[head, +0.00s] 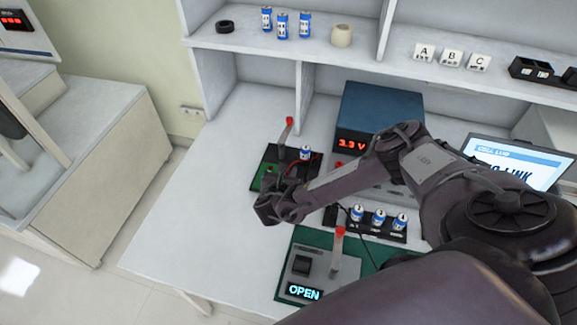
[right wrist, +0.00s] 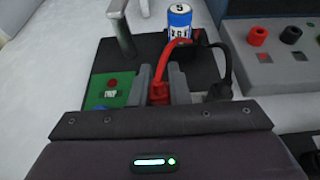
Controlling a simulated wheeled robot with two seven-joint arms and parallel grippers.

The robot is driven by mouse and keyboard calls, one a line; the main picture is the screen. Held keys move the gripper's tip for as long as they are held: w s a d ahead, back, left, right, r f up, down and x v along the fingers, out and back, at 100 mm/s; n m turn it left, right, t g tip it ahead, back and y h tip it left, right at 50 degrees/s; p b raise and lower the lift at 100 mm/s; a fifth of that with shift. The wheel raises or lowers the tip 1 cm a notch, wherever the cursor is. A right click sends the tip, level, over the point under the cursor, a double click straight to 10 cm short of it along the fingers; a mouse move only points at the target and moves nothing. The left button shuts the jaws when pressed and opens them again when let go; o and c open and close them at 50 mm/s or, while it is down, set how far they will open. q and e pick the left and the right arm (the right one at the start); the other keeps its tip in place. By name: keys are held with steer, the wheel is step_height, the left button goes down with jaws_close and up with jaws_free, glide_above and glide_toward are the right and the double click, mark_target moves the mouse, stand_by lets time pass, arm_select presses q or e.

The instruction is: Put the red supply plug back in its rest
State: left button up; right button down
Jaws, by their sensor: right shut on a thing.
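My right gripper (head: 283,192) reaches over the black fixture (head: 256,164) on the bench. In the right wrist view its two grey fingers (right wrist: 160,92) are shut on the red supply plug (right wrist: 158,92). A red lead (right wrist: 170,58) runs from the plug up in front of a blue cell (right wrist: 179,20). The black plug (right wrist: 219,92) with its black lead is just right of the fingers. The plug's tip is hidden, and I cannot make out the rest for certain. My left gripper is not in view.
A blue supply (head: 378,115) reading 3.3 V stands behind; its sockets (right wrist: 258,36) show in the right wrist view. A lever (head: 285,135) rises from the fixture. A rack of cells (head: 378,228) and a green board (head: 318,238) reading OPEN are nearer. The bench's left is clear.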

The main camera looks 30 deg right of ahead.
steer(key=shift+f, duration=0.4)
steer(key=c, duration=1.3)
jaws_free()
steer(key=shift+r, duration=0.1)
steer(key=b+v, duration=0.1)
steer(key=v, duration=0.6)
steer(key=shift+s+a+r, duration=0.15)
steer(key=shift+s+a, duration=0.1)
